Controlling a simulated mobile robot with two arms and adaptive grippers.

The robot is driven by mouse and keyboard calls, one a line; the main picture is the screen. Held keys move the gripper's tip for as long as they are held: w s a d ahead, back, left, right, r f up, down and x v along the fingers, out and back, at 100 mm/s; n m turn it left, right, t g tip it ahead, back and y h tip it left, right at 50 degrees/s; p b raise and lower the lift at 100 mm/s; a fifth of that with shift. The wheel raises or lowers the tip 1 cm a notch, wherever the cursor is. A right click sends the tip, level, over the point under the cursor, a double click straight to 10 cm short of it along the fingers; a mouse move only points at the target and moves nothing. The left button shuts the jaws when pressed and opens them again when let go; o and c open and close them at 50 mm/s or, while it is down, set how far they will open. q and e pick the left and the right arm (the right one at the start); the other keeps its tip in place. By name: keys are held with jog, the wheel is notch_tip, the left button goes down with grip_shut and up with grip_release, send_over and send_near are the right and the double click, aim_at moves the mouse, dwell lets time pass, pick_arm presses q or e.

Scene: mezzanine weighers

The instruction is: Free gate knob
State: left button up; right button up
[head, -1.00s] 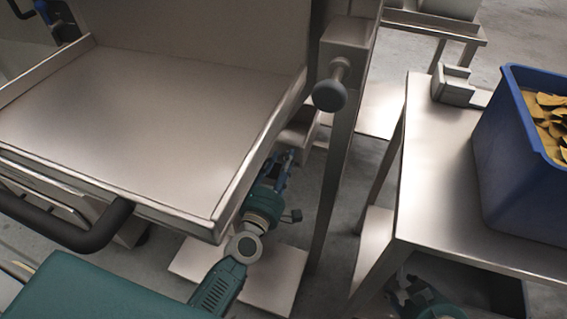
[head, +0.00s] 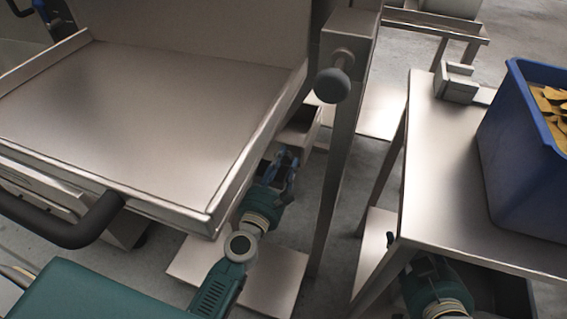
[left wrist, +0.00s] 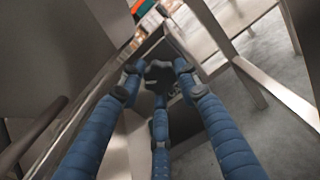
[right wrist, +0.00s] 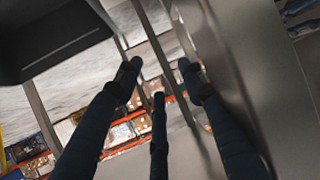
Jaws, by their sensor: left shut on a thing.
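A round dark grey knob (head: 332,85) on a short metal stem sticks out of the upright steel post right of the weigher pan. My left gripper (head: 284,163) is low, between the pan's right edge and the post, below and apart from that knob. In the left wrist view its blue fingers (left wrist: 157,85) are closed around a dark lobed knob (left wrist: 158,70), partly hidden by them. My right gripper (right wrist: 158,82) shows its fingers spread with nothing seen between them. In the head view it is mostly hidden beneath the right table.
The steel weigher pan (head: 150,115) with raised edges fills the left; a dark bar handle (head: 75,228) is in front of it. A steel box (head: 304,122) with a dark opening is near my left gripper. A blue crate (head: 525,160) of yellowish pieces stands on the right table (head: 435,160).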

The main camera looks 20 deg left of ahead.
pick_arm(q)
jog(key=shift+f+n, duration=0.25)
jog(key=shift+n, duration=0.65)
pick_arm(e)
jog(key=shift+w+a+r+t, duration=0.15)
jog(key=shift+w+r+t, duration=0.2)
jog(key=shift+r, duration=0.1)
pick_arm(q)
jog(key=o, duration=1.1)
jog(key=shift+o, duration=0.2)
jog(key=shift+r, duration=0.1)
pick_arm(e)
jog(key=shift+r, duration=0.1)
pick_arm(q)
jog(key=s, duration=1.2)
jog(key=shift+a, duration=0.2)
